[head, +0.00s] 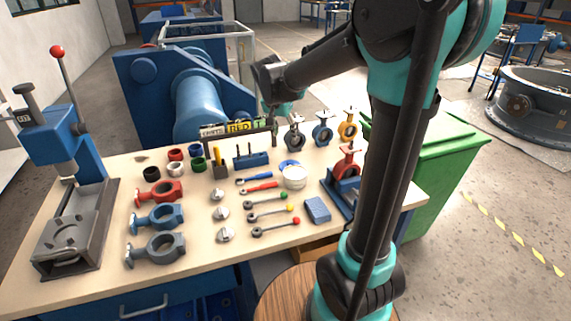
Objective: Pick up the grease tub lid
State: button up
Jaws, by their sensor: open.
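A blue disc that looks like the grease tub lid (289,163) lies on the workbench (330,247), just behind a white round tub (294,180). My gripper (268,106) is at the end of my arm, above the back edge of the bench, behind and above the lid. It is small and dark here, open, and apart from the lid. No object shows in it.
A sign rack (240,128) stands behind the lid. Wrenches (262,187) lie left of the tub, a blue block (317,209) in front. Valves (323,130) stand at the back right, and a red valve on a blue stand (345,170) is at the right.

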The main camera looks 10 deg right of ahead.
send_over(290, 162)
jog(key=s, duration=0.2)
jog(key=f, duration=1)
jog(key=shift+w+a+f, duration=0.1)
jog(key=shift+a+f, duration=0.25)
jog(key=shift+f, duration=0.05)
jog(key=shift+a+x, duration=0.15)
jog(key=shift+x, duration=1.15)
jog(key=shift+a+x, duration=0.15)
jog(key=shift+x, duration=1.2)
jog(key=shift+f, duration=0.1)
jog(key=shift+c, duration=0.5)
jog(key=c, duration=0.9)
